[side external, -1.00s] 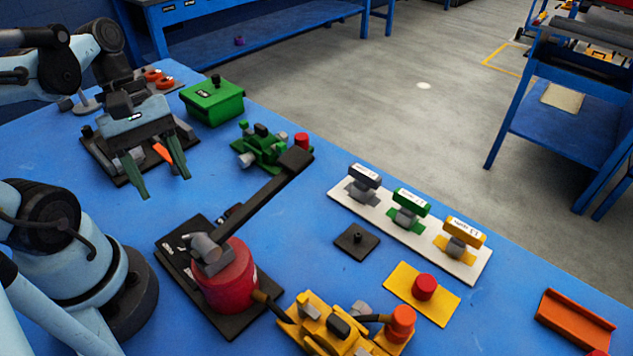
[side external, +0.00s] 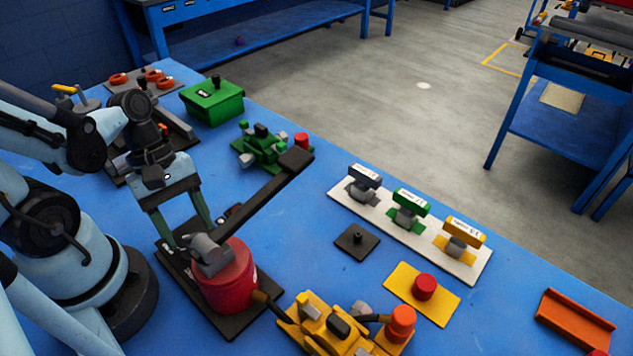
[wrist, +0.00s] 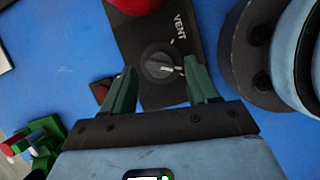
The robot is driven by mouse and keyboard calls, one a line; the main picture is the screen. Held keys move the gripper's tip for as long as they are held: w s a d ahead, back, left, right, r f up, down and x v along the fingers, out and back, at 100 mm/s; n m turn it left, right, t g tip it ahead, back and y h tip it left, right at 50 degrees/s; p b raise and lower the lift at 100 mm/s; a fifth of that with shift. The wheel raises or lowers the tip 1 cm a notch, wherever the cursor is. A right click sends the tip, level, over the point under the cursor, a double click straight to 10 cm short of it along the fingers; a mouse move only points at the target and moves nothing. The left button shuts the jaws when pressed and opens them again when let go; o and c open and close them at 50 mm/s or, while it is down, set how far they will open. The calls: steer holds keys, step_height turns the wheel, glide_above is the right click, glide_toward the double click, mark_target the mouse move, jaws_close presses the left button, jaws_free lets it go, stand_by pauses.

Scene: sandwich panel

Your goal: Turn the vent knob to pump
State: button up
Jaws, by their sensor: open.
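The vent knob (wrist: 157,62) is a dark round dial with a pale pointer mark, on a black plate (wrist: 128,28) lettered VENT. In the wrist view it lies between and just beyond the fingertips of my gripper (wrist: 160,78). The pointer mark aims toward the right of that view. The small marks around the dial are too small to read. In the side view my gripper (side external: 189,236) points down, fingers apart and empty, over the far left part of the pump's black base (side external: 240,322), beside the red cylinder (side external: 226,282). I cannot make out the knob clearly there.
The pump's long dark lever (side external: 255,190) slants up to the right from the red cylinder, close to my gripper. A green clamp-like fixture (side external: 262,147) and a green box (side external: 212,101) stand behind. A yellow device (side external: 330,325) sits in front. Open blue table lies right of the lever.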

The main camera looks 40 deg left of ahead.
steer(key=shift+x, duration=1)
steer(key=c, duration=1)
steer(key=shift+m+g, duration=0.6)
steer(key=shift+m, duration=1)
steer(key=o, duration=1)
steer(key=shift+w+r, duration=0.1)
steer(key=shift+r, duration=0.05)
